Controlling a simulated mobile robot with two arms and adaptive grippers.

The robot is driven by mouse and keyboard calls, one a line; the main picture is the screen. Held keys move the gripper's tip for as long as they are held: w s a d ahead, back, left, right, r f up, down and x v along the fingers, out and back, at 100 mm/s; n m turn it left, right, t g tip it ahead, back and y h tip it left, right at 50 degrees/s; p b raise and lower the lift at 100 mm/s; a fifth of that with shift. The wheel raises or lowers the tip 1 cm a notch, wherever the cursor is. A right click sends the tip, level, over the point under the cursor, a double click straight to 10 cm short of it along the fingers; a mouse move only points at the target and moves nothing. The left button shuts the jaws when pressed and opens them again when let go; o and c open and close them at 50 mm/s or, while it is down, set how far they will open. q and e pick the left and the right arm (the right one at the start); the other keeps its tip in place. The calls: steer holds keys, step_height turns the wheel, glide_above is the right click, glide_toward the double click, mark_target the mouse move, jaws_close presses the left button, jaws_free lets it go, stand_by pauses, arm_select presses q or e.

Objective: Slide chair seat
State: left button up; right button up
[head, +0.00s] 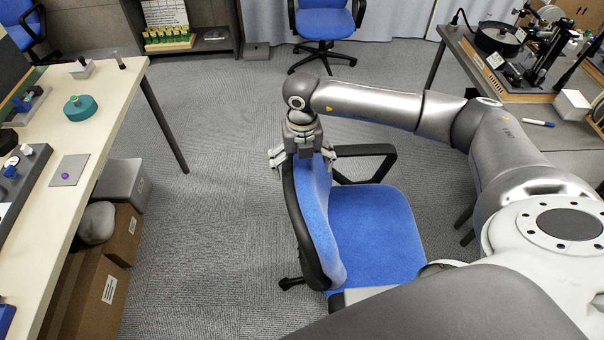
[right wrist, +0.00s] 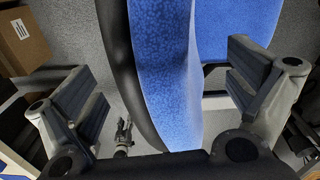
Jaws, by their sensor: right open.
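The blue office chair stands on the carpet in the middle of the head view, with its seat (head: 375,228) to the right and its backrest (head: 318,215) to the left. My right gripper (head: 303,158) is above the top of the backrest, pointing down, with one finger on each side of it. In the right wrist view the backrest (right wrist: 168,75) runs between the wide-apart fingers of my right gripper (right wrist: 168,88), with gaps on both sides. The black armrest (head: 370,155) lies just right of the gripper. The chair's base is mostly hidden.
A light workbench (head: 110,100) with small tools stands at left, with cardboard boxes (head: 95,290) beneath. Another bench (head: 560,135) with equipment is at right. A second blue chair (head: 325,22) stands at the back. The carpet (head: 215,190) between chair and left bench is clear.

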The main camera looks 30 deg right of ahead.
step_height(320, 180, up, 8)
steer(key=shift+f, duration=0.2)
stand_by(0.5)
